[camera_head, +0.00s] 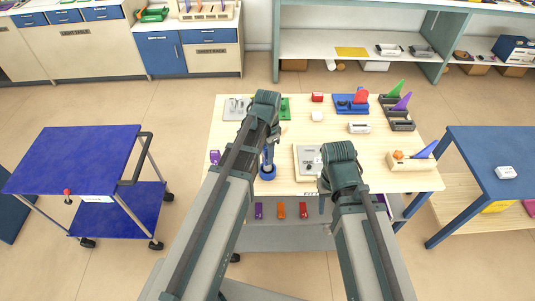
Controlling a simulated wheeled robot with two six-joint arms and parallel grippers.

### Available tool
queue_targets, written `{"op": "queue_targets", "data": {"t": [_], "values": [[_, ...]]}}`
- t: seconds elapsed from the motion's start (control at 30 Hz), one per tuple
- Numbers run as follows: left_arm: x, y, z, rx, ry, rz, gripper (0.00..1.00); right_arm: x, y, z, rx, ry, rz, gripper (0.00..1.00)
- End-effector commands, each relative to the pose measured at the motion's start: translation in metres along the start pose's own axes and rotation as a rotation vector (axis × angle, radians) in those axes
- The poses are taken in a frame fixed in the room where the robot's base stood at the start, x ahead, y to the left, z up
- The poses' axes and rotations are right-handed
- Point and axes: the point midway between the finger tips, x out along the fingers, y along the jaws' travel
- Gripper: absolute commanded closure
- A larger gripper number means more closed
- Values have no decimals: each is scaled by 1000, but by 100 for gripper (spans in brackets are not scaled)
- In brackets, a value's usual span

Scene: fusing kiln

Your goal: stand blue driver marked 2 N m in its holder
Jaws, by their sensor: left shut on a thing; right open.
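A slim blue driver (267,157) is upright below my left gripper (270,142), which is shut on it. Its lower end is at a round blue holder (267,174) near the front edge of the light wooden table. I cannot tell whether the driver is seated in the holder or just above it, and its 2 N m marking is not readable. My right gripper (342,188) is open over the table's front part, right of the holder; my wrist mostly hides its fingers.
A grey plate device (305,158) lies between my arms. A purple item (215,157) stands at the left table edge. Blue (350,103) and dark (397,120) racks and a wooden box (410,161) fill the right side.

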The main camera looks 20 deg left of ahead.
Motion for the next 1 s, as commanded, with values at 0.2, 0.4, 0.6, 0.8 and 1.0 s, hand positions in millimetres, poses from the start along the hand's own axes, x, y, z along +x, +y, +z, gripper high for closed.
{"op": "queue_targets", "data": {"t": [0.2, 0.4, 0.6, 0.8, 1.0], "values": [[7, 0, 0, 0, 0, 0, 100, 6, -1, 0, 0, 0, 0, 50], [11, 0, 0, 0, 0, 0, 100, 11, -1, -1, 0, 0, 0, 50], [16, 0, 0, 0, 0, 0, 100, 16, -2, -1, 0, 0, 0, 50], [21, 0, 0, 0, 0, 0, 100, 21, -2, -1, 0, 0, 0, 50], [23, 0, 0, 0, 0, 0, 62, 23, -2, -1, 0, 0, 0, 50]]}}
